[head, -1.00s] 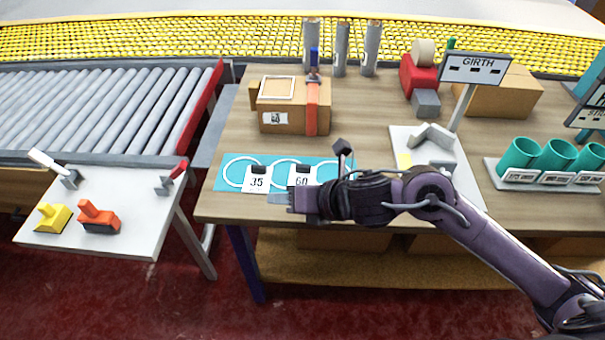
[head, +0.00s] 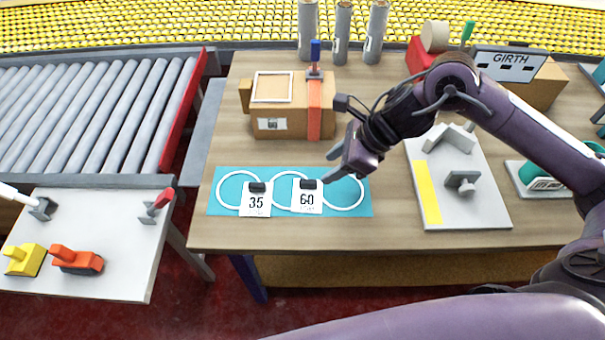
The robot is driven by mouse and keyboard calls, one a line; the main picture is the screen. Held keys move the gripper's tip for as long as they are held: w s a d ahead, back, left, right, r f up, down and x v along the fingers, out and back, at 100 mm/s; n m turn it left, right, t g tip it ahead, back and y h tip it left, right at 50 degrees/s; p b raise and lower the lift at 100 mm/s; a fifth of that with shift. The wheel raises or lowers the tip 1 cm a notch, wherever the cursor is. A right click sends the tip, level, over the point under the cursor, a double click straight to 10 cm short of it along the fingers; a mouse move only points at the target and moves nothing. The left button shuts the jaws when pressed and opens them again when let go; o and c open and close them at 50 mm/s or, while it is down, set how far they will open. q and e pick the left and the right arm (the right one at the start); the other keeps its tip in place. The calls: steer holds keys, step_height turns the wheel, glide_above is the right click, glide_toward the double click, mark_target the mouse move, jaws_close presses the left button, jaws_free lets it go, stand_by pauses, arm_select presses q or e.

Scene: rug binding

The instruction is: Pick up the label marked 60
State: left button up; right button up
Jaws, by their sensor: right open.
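The label marked 60 (head: 307,199) is a white card with a black clip at its top. It lies on a teal mat (head: 228,209) with white ring outlines, near the table's front edge. A similar label marked 35 (head: 256,203) lies just left of it. My right gripper (head: 333,168) is open and empty, a little above and to the right of the 60 label, over the mat's right part. Its fingers point down and left, and the label's face is fully visible.
A cardboard box (head: 283,112) with an orange strap stands behind the mat. A grey board (head: 480,190) with a yellow strip and the GIRTH sign (head: 508,66) are at right. A side table (head: 90,275) with stamps stands at left.

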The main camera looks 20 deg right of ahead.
mark_target(310, 182)
steer(key=x, duration=0.2)
steer(key=p+x, duration=0.1)
steer(key=shift+s+a+f, duration=0.2)
steer(key=shift+a+f, duration=0.1)
steer(key=shift+a, duration=0.15)
steer(key=x, duration=0.2)
steer(key=shift+w+f, duration=0.15)
steer(key=shift+f, duration=0.15)
steer(key=shift+w+a+f+p, duration=0.15)
steer(key=shift+a+f+p, duration=0.05)
steer(key=shift+f+p, duration=0.1)
steer(key=c, duration=0.9)
arm_select(q)
steer(key=s, duration=0.1)
steer(key=s+r, duration=0.1)
steer(key=shift+s+a+r, duration=0.1)
steer(key=shift+s+r, duration=0.1)
steer(key=shift+s, duration=0.15)
arm_select(e)
jaws_close()
